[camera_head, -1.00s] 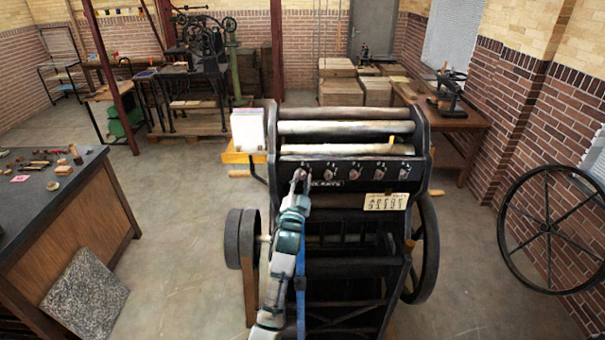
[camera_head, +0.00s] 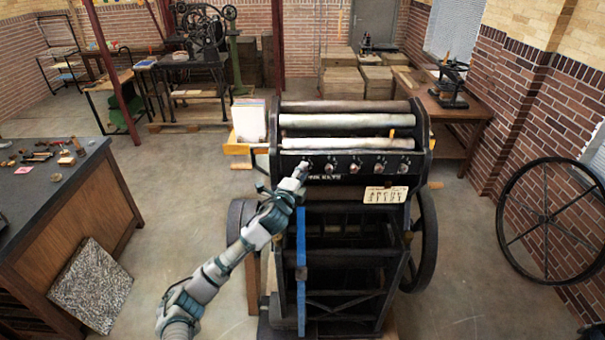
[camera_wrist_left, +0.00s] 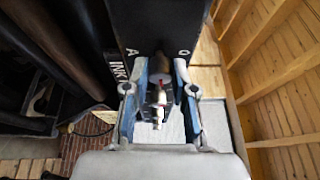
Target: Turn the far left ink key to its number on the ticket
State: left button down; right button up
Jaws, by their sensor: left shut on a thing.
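The black hand press (camera_head: 345,225) stands in front of me with a row of ink keys along its upper front panel. My left gripper (camera_head: 304,169) is at the left end of that row and covers the far left ink key there. In the left wrist view, the gripper's two fingers (camera_wrist_left: 160,88) are shut on the far left ink key (camera_wrist_left: 161,98), one on each side. Other keys (camera_head: 354,167) to the right are untouched. The cream ticket (camera_head: 385,195) hangs below the keys at the right; its marks are too small to read surely.
A paper stack (camera_head: 249,121) sits on a wooden shelf at the press's left. A dark workbench (camera_head: 55,190) is at the left. A large spoked wheel (camera_head: 547,217) leans at the right wall.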

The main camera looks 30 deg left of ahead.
pick_arm(q)
jog(key=shift+a+r+m+g+y, duration=0.15)
jog(key=shift+m+g, duration=0.6)
jog(key=shift+m, duration=0.8)
jog(key=shift+d+r+m+g+y, duration=0.1)
jog(key=shift+r+m+g+y, duration=0.15)
jog(key=shift+m+g, duration=0.9)
jog(key=shift+m+t, duration=0.4)
jog(key=shift+m, duration=0.2)
jog(key=c, duration=1.1)
grip_release()
jog(key=shift+w, duration=0.1)
jog(key=shift+o, duration=0.7)
jog(key=shift+w+a+f, duration=0.1)
jog(key=shift+f, duration=0.05)
jog(key=shift+w+a+f, duration=0.1)
jog(key=shift+w+f, duration=0.05)
jog(key=shift+f, duration=0.05)
jog(key=v, duration=1.1)
jog(key=shift+s, duration=0.4)
